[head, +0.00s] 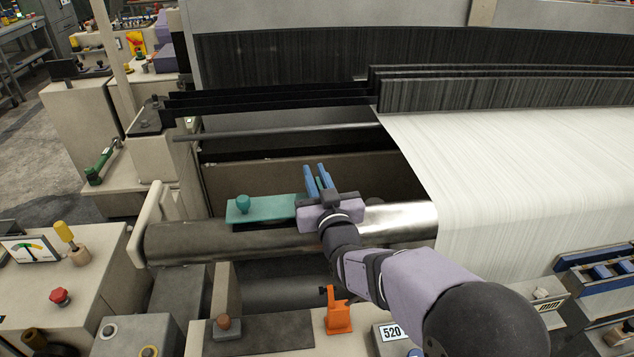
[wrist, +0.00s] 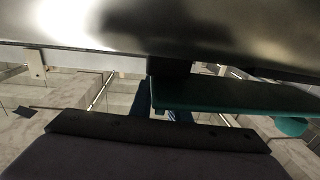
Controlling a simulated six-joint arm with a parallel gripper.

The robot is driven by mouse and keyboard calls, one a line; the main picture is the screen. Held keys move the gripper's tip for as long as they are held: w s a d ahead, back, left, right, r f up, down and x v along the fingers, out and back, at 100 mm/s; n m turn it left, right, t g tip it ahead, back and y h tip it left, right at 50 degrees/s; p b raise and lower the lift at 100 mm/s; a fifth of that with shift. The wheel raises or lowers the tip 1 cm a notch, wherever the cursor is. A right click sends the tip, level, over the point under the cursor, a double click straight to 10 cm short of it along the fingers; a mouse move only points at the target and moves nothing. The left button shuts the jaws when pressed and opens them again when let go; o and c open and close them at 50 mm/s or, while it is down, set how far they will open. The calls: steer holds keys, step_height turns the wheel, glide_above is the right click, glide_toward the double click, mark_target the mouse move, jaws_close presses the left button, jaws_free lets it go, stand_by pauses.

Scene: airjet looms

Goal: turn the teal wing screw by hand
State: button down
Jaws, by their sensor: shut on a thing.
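A teal plate (head: 272,210) lies along the top of the steel roller at the front of the loom. A round teal knob (head: 243,203) stands on its left end, clear of my gripper. My gripper (head: 318,178) is over the plate's right end, with its two blue fingers close together. It is shut on the teal wing screw (head: 320,184), of which only a sliver shows between the fingers. In the wrist view the teal plate (wrist: 235,96) runs right from the blue fingers (wrist: 162,108), and the knob (wrist: 290,126) shows at the right edge. The wing screw cannot be made out there.
The steel roller (head: 190,240) runs close under my gripper. White cloth (head: 520,150) spreads to the right. A pale curved handle (head: 150,220) is at the left.

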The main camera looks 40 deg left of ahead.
steer(key=shift+r, duration=0.1)
steer(key=c, duration=1.9)
jaws_free()
steer(key=shift+o, duration=0.2)
steer(key=shift+b+v, duration=1.3)
steer(key=shift+v, duration=2.2)
steer(key=shift+s+d, duration=0.1)
steer(key=shift+d, duration=0.05)
